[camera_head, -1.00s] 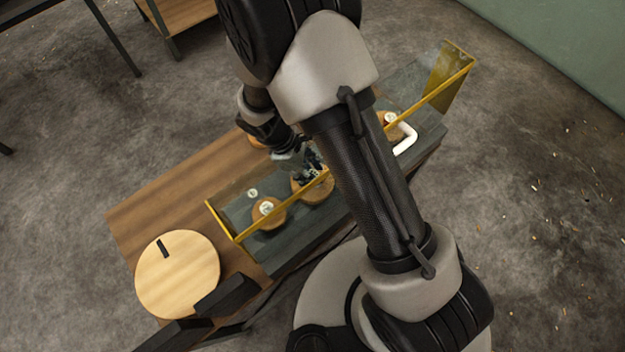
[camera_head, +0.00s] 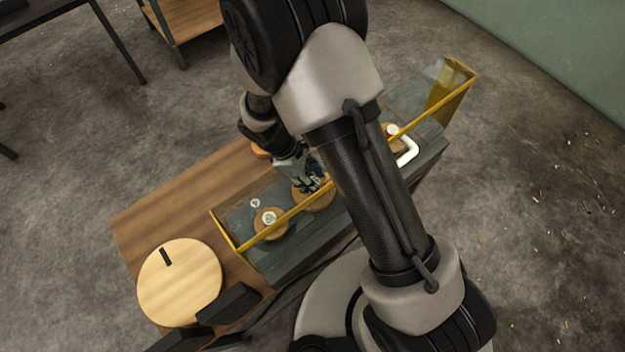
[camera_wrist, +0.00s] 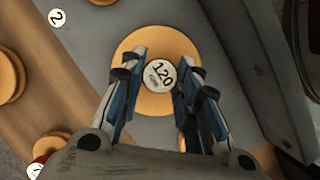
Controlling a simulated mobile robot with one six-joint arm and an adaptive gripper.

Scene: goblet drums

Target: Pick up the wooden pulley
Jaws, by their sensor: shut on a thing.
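The wooden pulley (camera_wrist: 160,36) is a round, light-brown disc with a white "120" label at its middle, in the wrist view. It also shows partly in the head view (camera_head: 320,200), below my gripper (camera_head: 310,180) and partly hidden by it. In the wrist view my gripper (camera_wrist: 161,62) has one finger on each side of the label, shut on the pulley's middle part. The exact contact is hard to see. The pulley is over the grey floor of a yellow-edged clear case (camera_head: 290,255), and I cannot tell whether it is lifted.
Another wooden disc with a white label (camera_head: 270,224) is at the case's left part. A white bent handle (camera_head: 408,152) is at its right. A big pale round wooden top (camera_head: 180,285) stands front left. The yellow case edge (camera_head: 285,217) runs close to my gripper. Bare wood lies left.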

